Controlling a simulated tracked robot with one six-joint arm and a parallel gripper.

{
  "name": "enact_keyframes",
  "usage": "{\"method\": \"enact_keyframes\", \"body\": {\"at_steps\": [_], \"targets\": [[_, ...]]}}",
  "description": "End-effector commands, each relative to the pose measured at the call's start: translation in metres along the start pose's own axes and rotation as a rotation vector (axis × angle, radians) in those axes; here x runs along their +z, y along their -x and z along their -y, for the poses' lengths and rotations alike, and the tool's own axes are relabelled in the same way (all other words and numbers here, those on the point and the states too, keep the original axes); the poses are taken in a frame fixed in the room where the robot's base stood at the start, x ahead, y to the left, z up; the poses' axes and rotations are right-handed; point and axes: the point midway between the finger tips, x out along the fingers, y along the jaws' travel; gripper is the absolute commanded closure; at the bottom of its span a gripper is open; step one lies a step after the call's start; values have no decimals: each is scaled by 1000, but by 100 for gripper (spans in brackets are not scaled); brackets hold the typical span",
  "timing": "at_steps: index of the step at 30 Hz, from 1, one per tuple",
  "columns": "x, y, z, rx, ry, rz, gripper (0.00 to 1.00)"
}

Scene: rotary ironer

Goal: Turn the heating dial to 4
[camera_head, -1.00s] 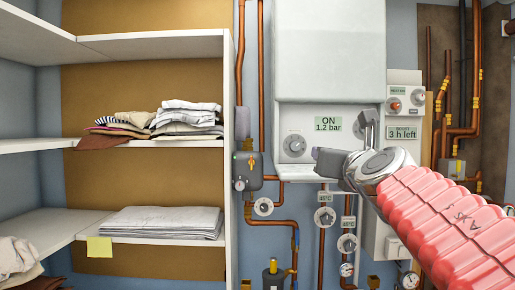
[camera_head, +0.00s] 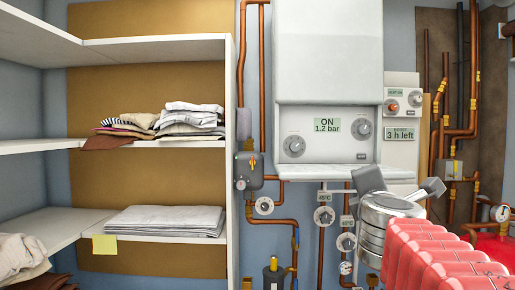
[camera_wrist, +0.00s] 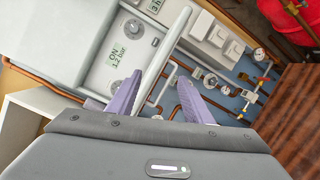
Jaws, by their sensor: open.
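The white boiler panel (camera_head: 328,155) has a grey dial at its left (camera_head: 293,146) and another at its right (camera_head: 362,129). A display between them reads "ON 1.2 bar" (camera_head: 327,125). I cannot tell which dial is for heating, nor read their marks. In the head view my wrist is below and right of the panel.
A ledge (camera_head: 335,172) juts out under the panel. A control box (camera_head: 402,135) reading "3 h left" hangs to its right. Copper pipes, valves and gauges (camera_head: 323,215) run below. Shelves with folded linen (camera_head: 165,220) stand at the left.

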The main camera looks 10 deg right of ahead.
Motion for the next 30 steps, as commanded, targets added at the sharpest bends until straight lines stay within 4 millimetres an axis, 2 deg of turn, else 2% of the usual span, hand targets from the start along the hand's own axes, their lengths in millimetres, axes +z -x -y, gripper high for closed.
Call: {"method": "enact_keyframes", "body": {"at_steps": [8,14,21,27,30], "targets": [[-8,28,92,-241,-477,91,54],[-35,65,162,-450,-784,157,54],[-86,128,239,-734,-1101,232,54],[-140,197,287,-997,-1312,276,54],[-166,232,301,-1118,-1388,283,54]]}}
